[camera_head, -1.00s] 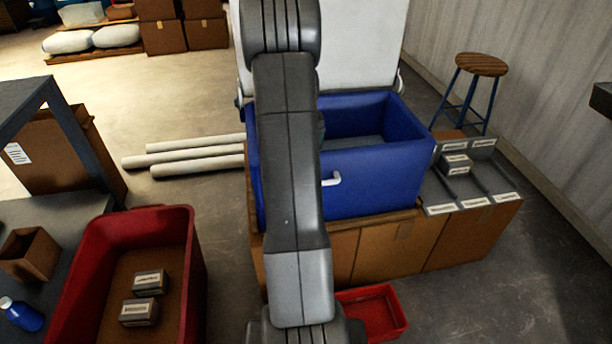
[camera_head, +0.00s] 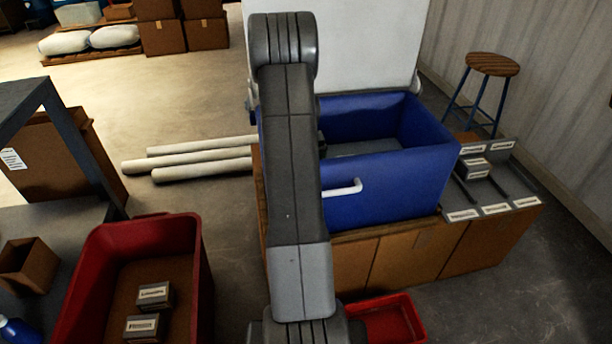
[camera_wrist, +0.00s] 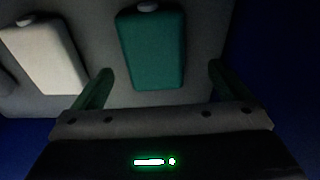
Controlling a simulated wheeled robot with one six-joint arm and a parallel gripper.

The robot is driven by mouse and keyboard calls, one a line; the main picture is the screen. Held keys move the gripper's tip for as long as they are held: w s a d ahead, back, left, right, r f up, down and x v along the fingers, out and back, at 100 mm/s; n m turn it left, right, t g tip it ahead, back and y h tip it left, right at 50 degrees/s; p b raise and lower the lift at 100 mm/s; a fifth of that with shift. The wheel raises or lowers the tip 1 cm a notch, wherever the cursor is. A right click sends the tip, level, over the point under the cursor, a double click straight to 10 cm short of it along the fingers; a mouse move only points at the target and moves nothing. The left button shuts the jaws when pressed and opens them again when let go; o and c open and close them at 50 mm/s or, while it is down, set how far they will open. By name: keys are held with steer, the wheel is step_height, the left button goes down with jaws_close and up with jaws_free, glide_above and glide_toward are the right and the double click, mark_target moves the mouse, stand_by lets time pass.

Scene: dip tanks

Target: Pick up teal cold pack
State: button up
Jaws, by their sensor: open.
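The teal cold pack (camera_wrist: 152,48) lies flat on a grey surface at the top middle of the wrist view, with a small grey cap at its far end. My gripper (camera_wrist: 160,72) is open, its two fingers apart at left and right of the pack's near end. The pack is between the finger lines and not held; whether a finger touches it I cannot tell. A white pack (camera_wrist: 45,58) lies to its left. In the head view the blue cooler (camera_head: 388,185) stands open; my arm hides its left part, and neither the teal pack nor my gripper shows clearly there.
Dark blue walls flank the packs in the wrist view. The cooler's white lid (camera_head: 365,45) stands raised behind it. A grey divided tray (camera_head: 492,208) sits right of the cooler. A red tote (camera_head: 195,262) with small boxes and a red bin (camera_head: 385,318) are in front.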

steer(key=f, duration=0.3)
steer(key=w+f, duration=0.1)
steer(key=f, duration=0.1)
steer(key=shift+d+f+b, duration=0.15)
steer(key=shift+d+b, duration=0.15)
steer(key=shift+b, duration=0.1)
steer(key=shift+c, duration=0.3)
steer(key=c, duration=1.2)
